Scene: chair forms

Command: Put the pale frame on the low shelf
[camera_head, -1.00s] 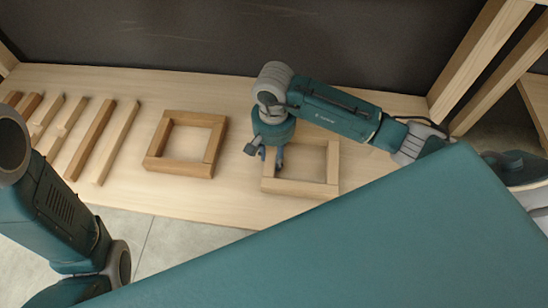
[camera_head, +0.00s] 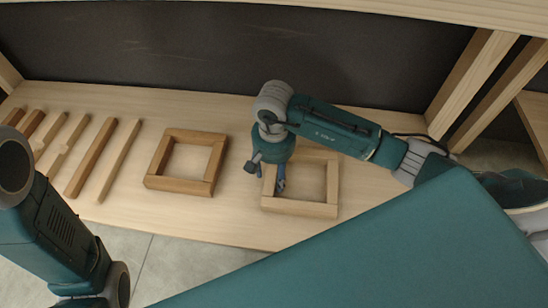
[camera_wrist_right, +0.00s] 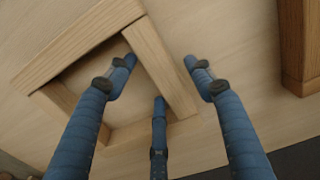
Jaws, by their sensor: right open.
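The pale frame (camera_head: 300,209) is a square of light wood bars lying flat on the low shelf (camera_head: 225,228), a pale wood board. My right gripper (camera_head: 279,184) is open at the frame's left bar, pointing down. In the right wrist view, the blue fingers of the gripper (camera_wrist_right: 160,66) stand on both sides of one bar of the pale frame (camera_wrist_right: 75,46); I cannot tell whether they touch it. The hand hides part of the frame's left side in the head view. Only my left arm shows; its gripper is out of view.
A browner square frame (camera_head: 185,186) lies just left; its edge shows in the right wrist view (camera_wrist_right: 298,45). Several loose wood bars (camera_head: 90,157) lie at the shelf's left. A dark panel (camera_head: 200,55) stands behind, and wood posts (camera_head: 475,80) rise at the right.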

